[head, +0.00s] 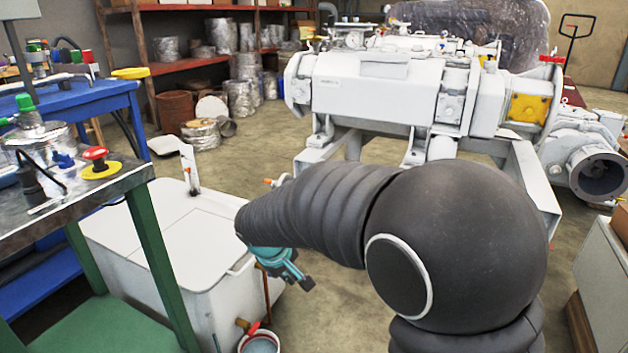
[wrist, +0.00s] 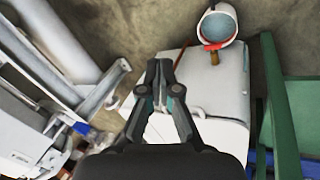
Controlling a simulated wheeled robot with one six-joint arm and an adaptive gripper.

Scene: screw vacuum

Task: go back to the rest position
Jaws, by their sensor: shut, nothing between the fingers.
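My gripper (wrist: 160,68) is shut and empty in the wrist view, with its fingertips close together. In the head view part of my gripper (head: 290,268) shows as a teal and dark piece beyond my black-sleeved arm, which hides the rest of it. It hangs in front of the right side of a white tank (head: 170,240). The white tank (wrist: 222,100) also lies below and beyond the fingers in the wrist view. My gripper does not appear to touch anything.
A white screw vacuum pump (head: 380,85) stands on a frame behind my arm. A bucket (head: 259,343) sits by the tank's tap; the bucket (wrist: 218,25) also shows in the wrist view. A green-legged bench (head: 155,260) stands at left. Open floor (head: 330,320) lies right of the tank.

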